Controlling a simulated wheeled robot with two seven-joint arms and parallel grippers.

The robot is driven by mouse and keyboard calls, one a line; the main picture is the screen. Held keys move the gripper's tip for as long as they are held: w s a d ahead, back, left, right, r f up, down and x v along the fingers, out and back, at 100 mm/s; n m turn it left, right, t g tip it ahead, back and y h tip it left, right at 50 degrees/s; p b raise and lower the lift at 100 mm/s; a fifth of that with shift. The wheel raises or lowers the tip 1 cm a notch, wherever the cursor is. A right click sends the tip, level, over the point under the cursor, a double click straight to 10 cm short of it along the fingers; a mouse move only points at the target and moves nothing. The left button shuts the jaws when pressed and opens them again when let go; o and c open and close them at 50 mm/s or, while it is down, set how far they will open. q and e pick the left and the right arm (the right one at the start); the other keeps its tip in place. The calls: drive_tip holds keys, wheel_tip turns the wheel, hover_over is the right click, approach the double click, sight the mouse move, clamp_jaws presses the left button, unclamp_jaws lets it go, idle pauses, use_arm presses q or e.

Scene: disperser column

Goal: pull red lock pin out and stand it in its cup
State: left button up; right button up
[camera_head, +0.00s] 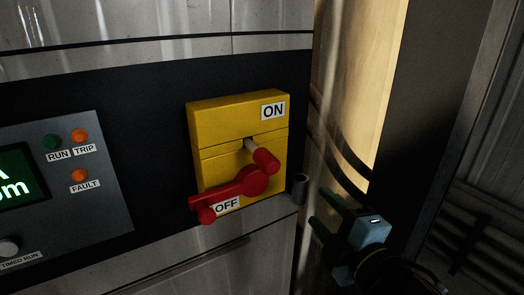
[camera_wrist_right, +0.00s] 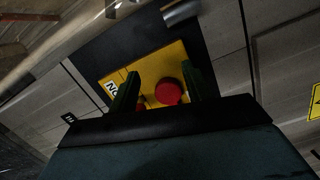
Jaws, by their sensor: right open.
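The red lock pin (camera_head: 265,159) has a red grip and a pale shaft that sits in the yellow switch box (camera_head: 236,110). Just below it, the red lever (camera_head: 240,187) points down-left toward OFF. A small grey cup (camera_head: 299,189) stands right of the box; it also shows at the top of the wrist view (camera_wrist_right: 182,13). My right gripper (camera_head: 327,214) is open and empty, right of and below the cup in the head view. In the wrist view, a round red end (camera_wrist_right: 168,92) appears between the fingers; I cannot tell whether it is the pin or lever.
A control panel (camera_head: 95,200) with lamps and a green display is at the left. Steel panelling (camera_head: 190,265) lies below the box. A shiny vertical column (camera_head: 350,90) stands behind my right gripper. The space in front of the box is clear.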

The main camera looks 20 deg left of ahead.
sight(274, 169)
drive_tip(key=s+a+r+n+g+y, duration=0.1)
drive_tip(key=s+r+n+y, duration=0.2)
drive_tip(key=s+r, duration=0.5)
drive_tip(key=shift+s+a+n, duration=0.15)
drive_tip(key=shift+a+n, duration=0.25)
drive_tip(key=shift+n, duration=0.4)
drive_tip(key=x, duration=0.7)
drive_tip(key=shift+a+r, duration=0.1)
drive_tip(key=shift+p+x, duration=0.35)
drive_tip(key=shift+x, duration=0.6)
drive_tip(key=shift+p, duration=0.55)
